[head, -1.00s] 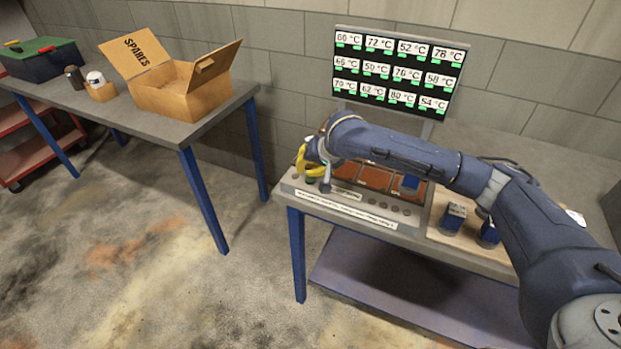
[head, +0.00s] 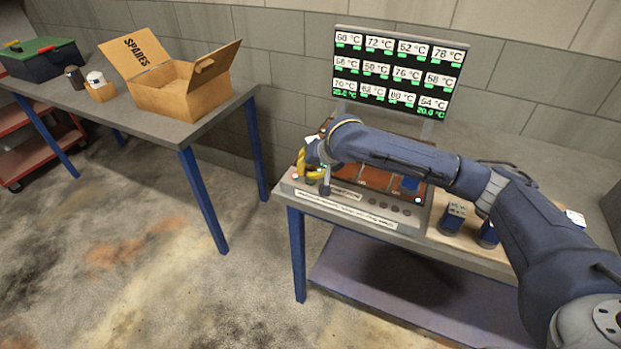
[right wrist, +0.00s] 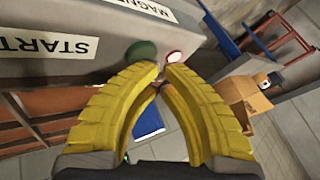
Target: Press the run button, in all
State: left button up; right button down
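A grey control panel (head: 345,209) sits along the front edge of the bench. A green round button (right wrist: 141,52) stands on it in the right wrist view, near labels reading START (right wrist: 48,47) and MAGNE... (right wrist: 145,8). My right gripper (head: 310,172) has yellow fingers and is at the panel's left end. In the right wrist view its fingertips (right wrist: 161,76) meet, with nothing seen between them, just beside the green button. I cannot tell whether they touch it. A small red and white lamp (right wrist: 174,57) is just past the fingertips. My left gripper is out of view.
A display (head: 399,70) with temperature readings stands behind the panel. A SPARES box (head: 183,92) is on the left table. Floor lies between the tables.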

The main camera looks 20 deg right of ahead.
dwell(0.4)
jog(key=shift+r, duration=0.9)
jog(key=shift+r, duration=2.5)
